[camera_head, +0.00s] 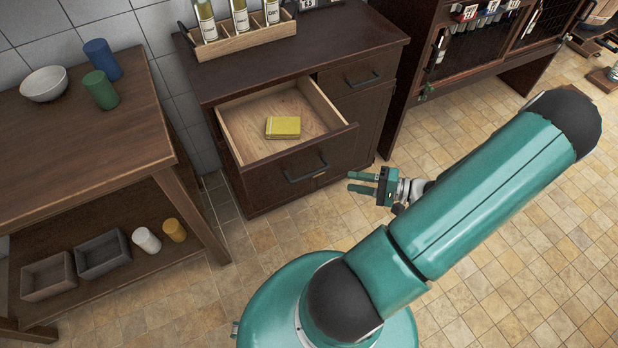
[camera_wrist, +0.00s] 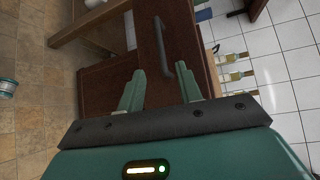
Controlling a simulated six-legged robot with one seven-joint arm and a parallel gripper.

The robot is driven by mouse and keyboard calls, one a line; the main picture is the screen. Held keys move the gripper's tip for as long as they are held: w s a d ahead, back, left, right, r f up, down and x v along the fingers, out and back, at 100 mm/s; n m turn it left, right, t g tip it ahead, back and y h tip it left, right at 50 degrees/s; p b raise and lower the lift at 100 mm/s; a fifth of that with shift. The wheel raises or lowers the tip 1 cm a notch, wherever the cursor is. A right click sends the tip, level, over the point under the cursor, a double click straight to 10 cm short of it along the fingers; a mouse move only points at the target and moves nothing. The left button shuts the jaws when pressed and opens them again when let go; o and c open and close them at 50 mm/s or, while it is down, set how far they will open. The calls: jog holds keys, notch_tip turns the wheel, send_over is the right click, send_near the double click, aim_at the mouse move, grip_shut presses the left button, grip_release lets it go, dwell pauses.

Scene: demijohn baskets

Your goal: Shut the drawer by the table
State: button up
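The drawer (camera_head: 250,176) of the dark wooden cabinet (camera_head: 300,50) stands pulled out, its pale inside showing. A small yellow box (camera_head: 283,127) lies in it. The drawer's front carries a dark bar handle (camera_head: 306,169), which also shows in the wrist view (camera_wrist: 161,46). My gripper (camera_head: 352,182) is in front of the cabinet, to the right of the drawer front and apart from the handle in the head view. In the wrist view its two fingers (camera_wrist: 160,85) are spread with nothing between them, facing the drawer front (camera_wrist: 183,22).
A wooden table (camera_head: 80,140) stands left of the drawer, with a bowl (camera_head: 44,84) and cups on top and bins below. A bottle rack (camera_head: 243,38) sits on the cabinet. A second cabinet (camera_head: 470,60) stands at right.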

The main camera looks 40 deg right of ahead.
aim_at(316, 174)
jog(key=x, duration=1.3)
jog(key=shift+w+f, duration=0.1)
jog(key=shift+w, duration=0.15)
grip_shut()
